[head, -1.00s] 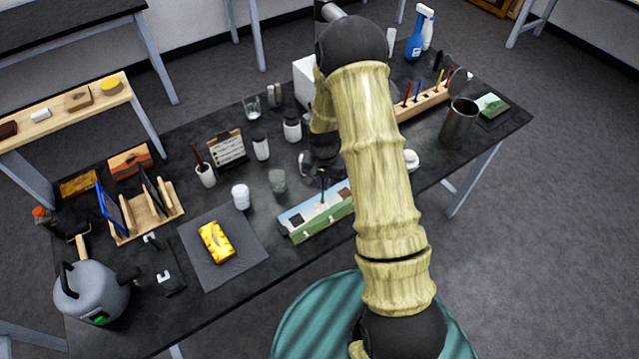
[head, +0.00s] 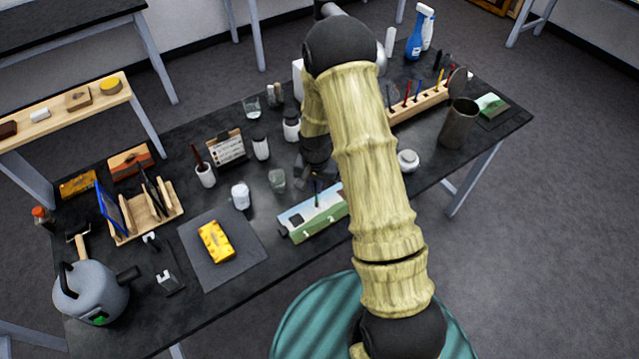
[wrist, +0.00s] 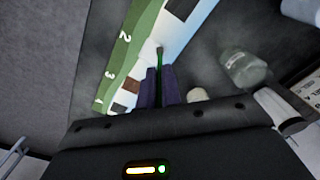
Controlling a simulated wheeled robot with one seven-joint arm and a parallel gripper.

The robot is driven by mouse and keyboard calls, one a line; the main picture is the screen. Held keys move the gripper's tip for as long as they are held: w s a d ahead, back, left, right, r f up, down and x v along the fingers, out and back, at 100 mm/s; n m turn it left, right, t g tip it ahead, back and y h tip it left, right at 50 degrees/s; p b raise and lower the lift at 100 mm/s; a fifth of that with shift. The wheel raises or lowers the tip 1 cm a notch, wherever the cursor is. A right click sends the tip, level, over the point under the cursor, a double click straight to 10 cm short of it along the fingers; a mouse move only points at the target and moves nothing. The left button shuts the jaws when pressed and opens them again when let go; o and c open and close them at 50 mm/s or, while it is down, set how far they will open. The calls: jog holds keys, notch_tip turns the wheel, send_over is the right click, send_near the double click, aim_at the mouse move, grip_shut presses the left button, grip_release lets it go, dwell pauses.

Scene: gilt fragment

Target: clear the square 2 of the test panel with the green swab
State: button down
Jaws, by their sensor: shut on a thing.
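The test panel (head: 310,218) lies on the dark table in the head view, with a green numbered strip and a pale strip. In the wrist view the panel (wrist: 146,22) shows the numbers 2 and 3, a dark square at the top, and a brown and a black square lower down. My gripper (wrist: 159,72) is shut on the green swab (wrist: 159,58). The swab points at the pale strip beside number 2, its tip at or just above the surface; I cannot tell if it touches. The patch there looks pale, partly hidden by the tip. My arm hides some of the panel in the head view.
A glass jar (head: 277,179) and a white-capped jar (head: 241,197) stand close to the panel. A yellow block (head: 215,242) lies on a grey mat (head: 250,252) to the left. A wooden rack (head: 420,101) and a metal cup (head: 458,124) stand to the right.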

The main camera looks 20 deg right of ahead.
dwell(0.3)
jog(key=shift+w+d, duration=0.25)
jog(key=shift+d, duration=0.35)
jog(key=shift+w+d, duration=0.2)
jog(key=shift+d, duration=0.4)
jog(key=shift+a, duration=0.1)
jog(key=shift+s+a, duration=0.25)
jog(key=shift+a, duration=0.35)
jog(key=shift+s+a, duration=0.2)
jog(key=shift+a, duration=0.35)
jog(key=shift+w+d, duration=0.25)
jog(key=shift+d, duration=0.4)
jog(key=shift+w+d, duration=0.2)
jog(key=shift+d, duration=0.45)
jog(key=shift+a, duration=0.1)
jog(key=shift+s+a, duration=0.25)
jog(key=shift+a, duration=0.35)
jog(key=shift+s+a, duration=0.2)
jog(key=shift+a, duration=0.4)
jog(key=shift+d, duration=0.15)
